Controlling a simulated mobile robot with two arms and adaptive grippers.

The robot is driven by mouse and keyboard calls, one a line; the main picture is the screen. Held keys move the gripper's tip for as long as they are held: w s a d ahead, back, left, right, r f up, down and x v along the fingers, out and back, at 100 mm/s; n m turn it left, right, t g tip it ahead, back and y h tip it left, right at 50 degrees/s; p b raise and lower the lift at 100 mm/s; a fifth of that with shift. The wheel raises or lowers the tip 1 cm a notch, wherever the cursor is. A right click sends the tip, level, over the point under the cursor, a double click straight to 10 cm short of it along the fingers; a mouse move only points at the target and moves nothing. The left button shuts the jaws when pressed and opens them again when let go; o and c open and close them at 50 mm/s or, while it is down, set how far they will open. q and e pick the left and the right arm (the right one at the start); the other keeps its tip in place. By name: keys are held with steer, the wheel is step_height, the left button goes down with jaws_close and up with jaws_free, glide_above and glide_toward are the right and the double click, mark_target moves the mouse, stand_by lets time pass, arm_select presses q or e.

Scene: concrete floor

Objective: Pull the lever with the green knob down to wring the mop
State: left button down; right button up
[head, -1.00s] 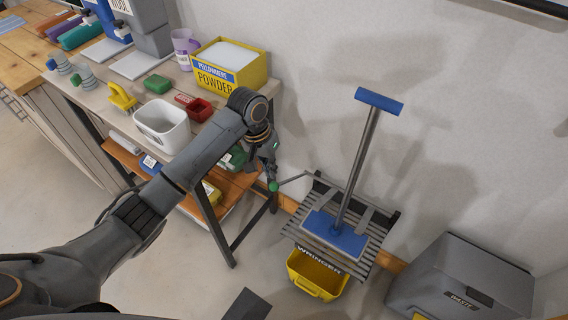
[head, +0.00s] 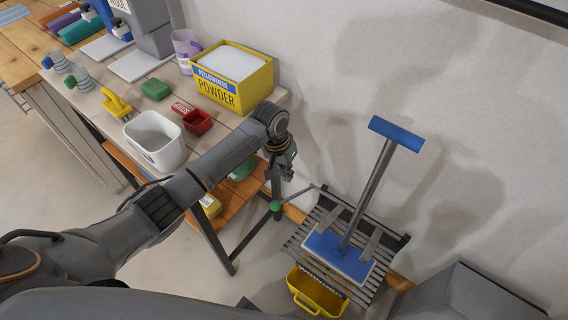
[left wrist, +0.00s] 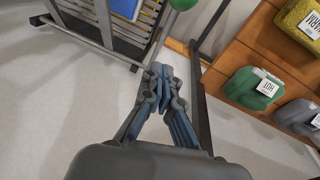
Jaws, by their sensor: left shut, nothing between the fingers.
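The green knob (head: 275,206) sits at the end of a thin lever that slants up to the left side of the slatted wringer (head: 292,243). The knob also shows at the top edge of the left wrist view (left wrist: 184,4). The mop (head: 368,190) has a blue handle top, a grey pole and a flat blue head resting on the slats. My left gripper (head: 285,176) is shut and empty, just above the knob in the head view and apart from it. Its closed fingers show in the left wrist view (left wrist: 162,74). My right gripper is out of view.
A yellow bucket (head: 318,296) stands below the wringer. A bench to the left holds a white bin (head: 155,145), a red box (head: 197,121) and a yellow powder box (head: 250,95). Its dark legs and lower shelf stand close to my left arm. A grey bin (head: 480,295) is at right.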

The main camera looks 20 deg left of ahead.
arm_select(q)
step_height(320, 180, down, 6)
steer(key=s, duration=0.2)
steer(key=shift+s+r, duration=0.25)
steer(key=shift+s, duration=0.1)
steer(key=s+f+t, duration=0.1)
steer(key=f, duration=0.1)
steer(key=s+a+f+t+p, duration=0.1)
steer(key=s+f, duration=0.1)
steer(key=shift+s+a+h, duration=0.1)
steer(key=shift+s+h, duration=0.15)
steer(key=shift+h, duration=0.15)
steer(key=s+a+f+t+b, duration=0.1)
steer(key=s+f+t+b, duration=0.1)
steer(key=f, duration=0.5)
steer(key=shift+s+a+f+h, duration=0.2)
steer(key=shift+s+h, duration=0.2)
steer(key=shift+s, duration=0.15)
